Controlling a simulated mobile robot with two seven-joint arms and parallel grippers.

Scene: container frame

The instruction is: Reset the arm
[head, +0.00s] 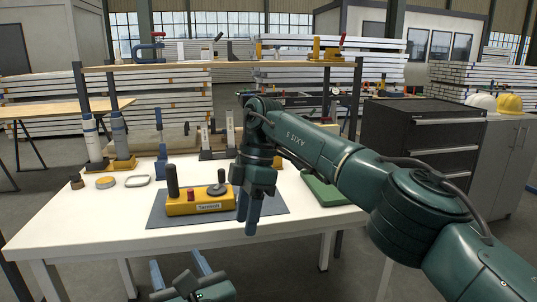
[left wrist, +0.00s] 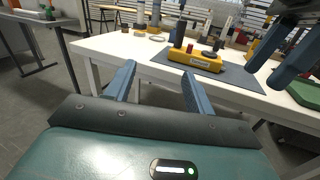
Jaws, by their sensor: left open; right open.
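My left gripper (head: 180,266) is low at the bottom of the head view, in front of the table's near edge. Its two blue fingers are spread and empty, as the left wrist view (left wrist: 160,80) also shows. My right gripper (head: 248,222) hangs fingers-down over the right part of the dark mat (head: 268,205), to the right of the yellow control box (head: 205,206). Its fingers look close together in the head view, with nothing seen between them. It also shows at the upper right of the left wrist view (left wrist: 275,68). The box carries a black post, a red button and a dark round knob.
The white table (head: 100,220) also bears a tape roll (head: 106,182), a yellow-based stand with bottles (head: 118,164), a blue clamp (head: 161,160) and a green tray (head: 322,190), partly behind my right arm. A shelf (head: 215,64) spans the table's back. The table's front left is clear.

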